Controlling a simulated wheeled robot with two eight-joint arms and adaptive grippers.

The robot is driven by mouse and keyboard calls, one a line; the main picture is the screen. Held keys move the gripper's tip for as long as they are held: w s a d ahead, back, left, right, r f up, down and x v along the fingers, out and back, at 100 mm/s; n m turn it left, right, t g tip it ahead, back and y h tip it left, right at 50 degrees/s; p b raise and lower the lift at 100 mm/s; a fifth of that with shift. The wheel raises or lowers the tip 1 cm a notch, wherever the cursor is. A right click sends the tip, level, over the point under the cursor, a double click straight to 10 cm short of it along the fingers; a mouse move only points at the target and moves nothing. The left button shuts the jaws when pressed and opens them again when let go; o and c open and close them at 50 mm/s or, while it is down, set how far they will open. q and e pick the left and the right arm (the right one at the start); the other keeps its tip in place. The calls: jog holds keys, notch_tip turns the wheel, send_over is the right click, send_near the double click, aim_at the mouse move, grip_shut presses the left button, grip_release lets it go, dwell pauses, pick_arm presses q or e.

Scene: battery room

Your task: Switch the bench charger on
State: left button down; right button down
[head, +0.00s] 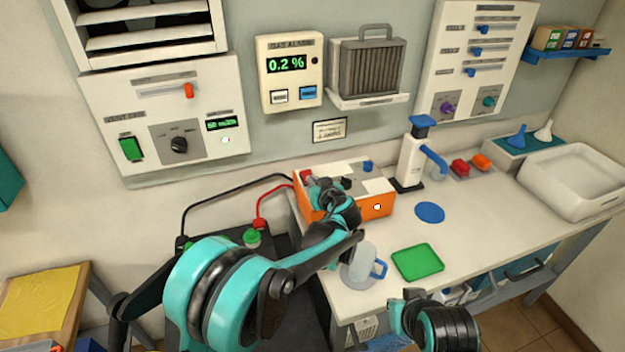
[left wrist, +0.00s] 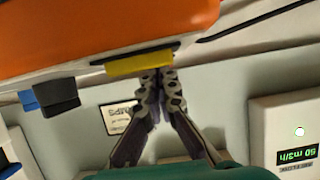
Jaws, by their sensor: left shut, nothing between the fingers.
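The bench charger (head: 378,207) is an orange box with a pale top, standing at the bench's left end. Its top carries a red part (head: 306,175), black parts partly hidden by my arm, and a blue knob (head: 368,165). My left gripper (head: 313,183) is over the charger's left part, its fingers small and partly hidden. In the left wrist view, the charger's orange side (left wrist: 100,30) fills the top. My left fingertips (left wrist: 158,76) are together and empty, right by a yellow piece (left wrist: 139,63); contact is unclear. My right gripper (head: 407,299) is low in front of the bench, its fingers unclear.
Red and black cables (head: 262,200) run left from the charger. A clear mug (head: 362,268) with blue handle, a green tray (head: 417,262) and a blue disc (head: 430,212) lie on the bench. A white dispenser (head: 411,160) stands right of the charger. Wall panels hang behind.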

pick_arm(q)
jog(key=shift+r, duration=0.1)
jog(key=shift+r+p, duration=0.6)
jog(key=shift+r, duration=0.2)
